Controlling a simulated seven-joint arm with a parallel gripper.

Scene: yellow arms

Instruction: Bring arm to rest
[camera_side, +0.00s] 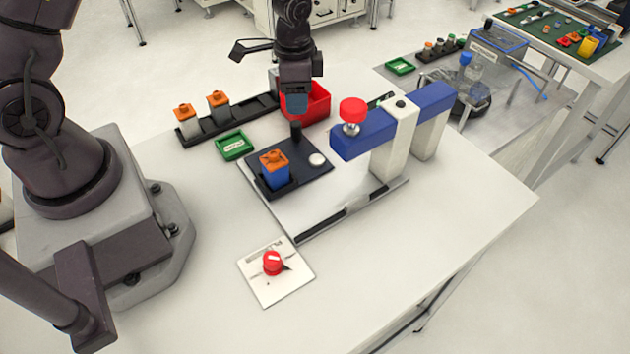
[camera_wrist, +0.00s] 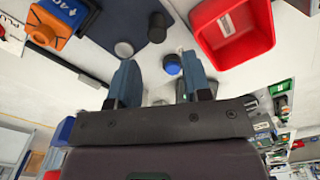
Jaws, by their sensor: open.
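My gripper (camera_side: 297,103) hangs pointing down beside the red bin (camera_side: 318,104), above the far side of the work fixture. In the wrist view its two blue-grey fingers (camera_wrist: 160,82) are apart with nothing between them. A blue block with an orange top (camera_side: 274,169) sits on a dark plate (camera_side: 304,166), apart from the gripper. The block also shows at the upper left of the wrist view (camera_wrist: 60,18), and the red bin shows at the upper right (camera_wrist: 268,38). The bin is partly hidden behind the gripper in the side view.
A blue beam with a red knob (camera_side: 352,110) stands on white posts right of my gripper. A dark rack (camera_side: 240,115) holds two orange-topped blocks. A green tray (camera_side: 234,146) lies nearby. A red dial (camera_side: 272,262) is on a white plate. The table's front right is clear.

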